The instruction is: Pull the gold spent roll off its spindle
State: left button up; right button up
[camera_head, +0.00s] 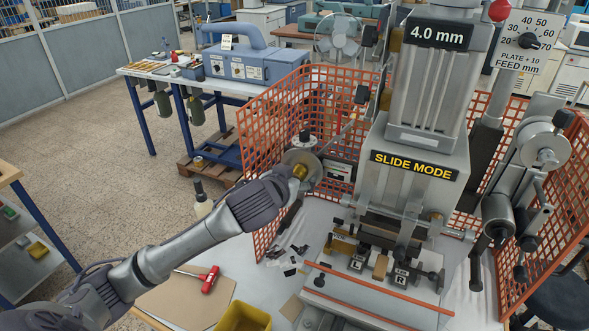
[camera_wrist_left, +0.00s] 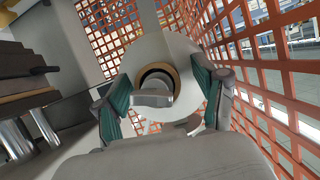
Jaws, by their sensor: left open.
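The gold spent roll (camera_head: 300,171) shows as a small gold piece in front of a pale round disc (camera_head: 308,160) on the left side of the press. In the left wrist view the roll (camera_wrist_left: 158,68) looks like a brown-gold ring around a grey spindle end (camera_wrist_left: 151,99), with the pale disc (camera_wrist_left: 183,52) behind. My left gripper (camera_head: 289,179) is right at the roll. In the wrist view its green-padded fingers (camera_wrist_left: 164,92) are spread open, one on each side of the ring, with gaps showing. The arm partly hides this area in the head view. My right gripper is not in view.
An orange mesh guard (camera_head: 262,130) stands close behind and beside the spindle. The stamping press (camera_head: 410,165) rises to the right.

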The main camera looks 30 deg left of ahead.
pick_arm(q)
jog(key=shift+w+f, duration=0.1)
jog(key=shift+w, duration=0.1)
jog(key=shift+s, duration=0.25)
jog(key=shift+s+d+r, duration=0.1)
jog(key=shift+r, duration=0.1)
jog(key=shift+c, duration=0.8)
jog(key=c, duration=1)
jog(key=shift+c, duration=0.2)
jog(key=s, duration=1)
jog(key=shift+s+d, duration=0.25)
jog(key=shift+s, duration=0.15)
